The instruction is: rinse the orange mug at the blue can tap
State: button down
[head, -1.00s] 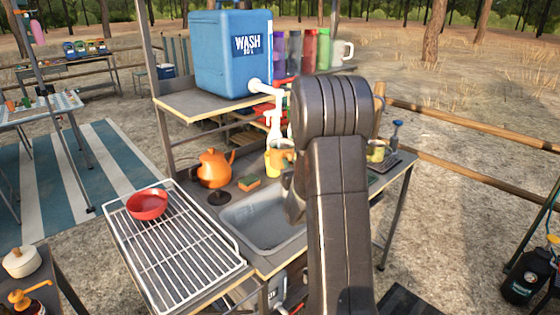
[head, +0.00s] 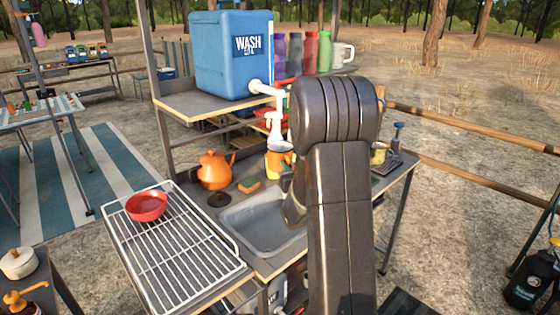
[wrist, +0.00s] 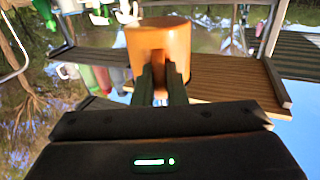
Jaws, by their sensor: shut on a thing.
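The orange mug (head: 279,160) is below the white tap (head: 272,120) of the blue can (head: 232,58), above the back of the sink (head: 255,225) in the head view. I cannot tell whether water is running. My gripper (wrist: 162,84) is shut on the orange mug, which also fills the upper middle of the wrist view (wrist: 158,42). The wrist picture looks upside down. In the head view my arm hides most of the gripper and the mug's right side.
A red bowl (head: 146,205) sits on the wire rack (head: 185,260). Several coloured bottles (head: 310,52) and a white mug (head: 343,53) stand on the shelf. A yellow mug (head: 378,154) is right of my arm.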

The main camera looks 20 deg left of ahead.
jog(key=s+d+b, duration=0.3)
jog(key=d, duration=0.3)
jog(key=shift+s+d, duration=0.35)
jog(key=shift+s, duration=0.05)
dwell(1.2)
jog(key=s+d+r+p, duration=0.1)
jog(key=s+d+r, duration=0.1)
jog(key=d+r, duration=0.2)
jog(key=shift+s+d, duration=0.15)
jog(key=shift+s, duration=0.1)
dwell(0.3)
dwell(0.6)
